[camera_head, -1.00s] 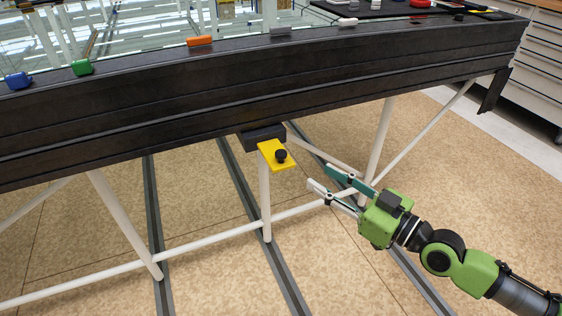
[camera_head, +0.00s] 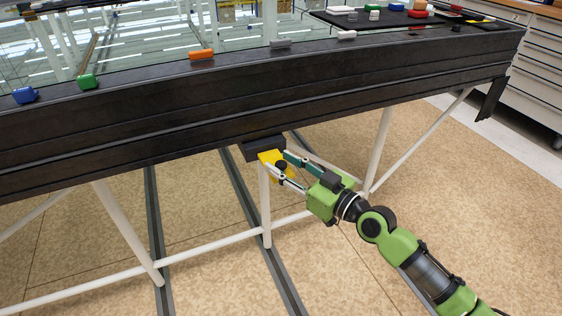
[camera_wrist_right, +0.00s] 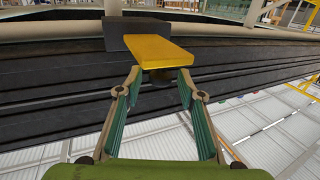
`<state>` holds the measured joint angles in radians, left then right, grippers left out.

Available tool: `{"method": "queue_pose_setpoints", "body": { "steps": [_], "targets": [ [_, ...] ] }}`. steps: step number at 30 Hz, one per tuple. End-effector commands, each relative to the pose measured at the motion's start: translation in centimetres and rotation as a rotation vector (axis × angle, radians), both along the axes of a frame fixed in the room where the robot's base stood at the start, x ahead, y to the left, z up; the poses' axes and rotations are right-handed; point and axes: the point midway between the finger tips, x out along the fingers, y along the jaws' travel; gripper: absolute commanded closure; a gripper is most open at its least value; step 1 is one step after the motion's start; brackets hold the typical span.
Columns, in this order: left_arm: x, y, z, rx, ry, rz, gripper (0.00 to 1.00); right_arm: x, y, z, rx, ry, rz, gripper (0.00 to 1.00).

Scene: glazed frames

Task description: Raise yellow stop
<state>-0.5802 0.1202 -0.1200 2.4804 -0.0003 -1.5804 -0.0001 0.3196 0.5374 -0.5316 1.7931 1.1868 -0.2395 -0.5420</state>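The yellow stop (camera_head: 268,157) is a flat yellow plate with a black knob (camera_head: 282,165). It sits at a black block (camera_head: 262,146) under the long dark rail. In the right wrist view, the yellow plate (camera_wrist_right: 160,50) lies just past my fingertips. My right gripper (camera_head: 281,164) is open, with one finger on each side of the knob; I cannot tell whether they touch it. It also shows open in the right wrist view (camera_wrist_right: 160,82). The fingers hide part of the plate in the head view. My left gripper is not in view.
The dark rail (camera_head: 150,118) spans the view above my gripper. White frame legs (camera_head: 265,205) stand just below and beside the stop. Blue (camera_head: 25,95), green (camera_head: 88,81) and orange (camera_head: 201,54) pieces sit on the rail's top edge. The floor at right is open.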

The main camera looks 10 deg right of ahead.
Motion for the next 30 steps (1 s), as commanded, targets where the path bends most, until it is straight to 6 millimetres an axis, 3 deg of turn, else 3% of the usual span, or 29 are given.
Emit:
{"method": "queue_pose_setpoints", "body": {
  "steps": [13, 17, 27, 30],
  "targets": [
    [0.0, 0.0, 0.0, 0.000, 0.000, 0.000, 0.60, 0.8, 0.7, 0.0, -0.001, 0.001, 0.001, 0.65],
    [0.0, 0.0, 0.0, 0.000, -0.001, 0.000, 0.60, 0.8, 0.7, 0.0, -0.001, 0.001, 0.001, 0.98],
    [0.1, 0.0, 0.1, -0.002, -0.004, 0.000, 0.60, 0.8, 0.7, 0.1, -0.002, 0.005, 0.001, 1.00],
    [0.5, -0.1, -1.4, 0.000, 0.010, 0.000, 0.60, 0.8, 0.7, 0.3, -0.005, 0.012, 0.001, 1.00]
  ]
}}
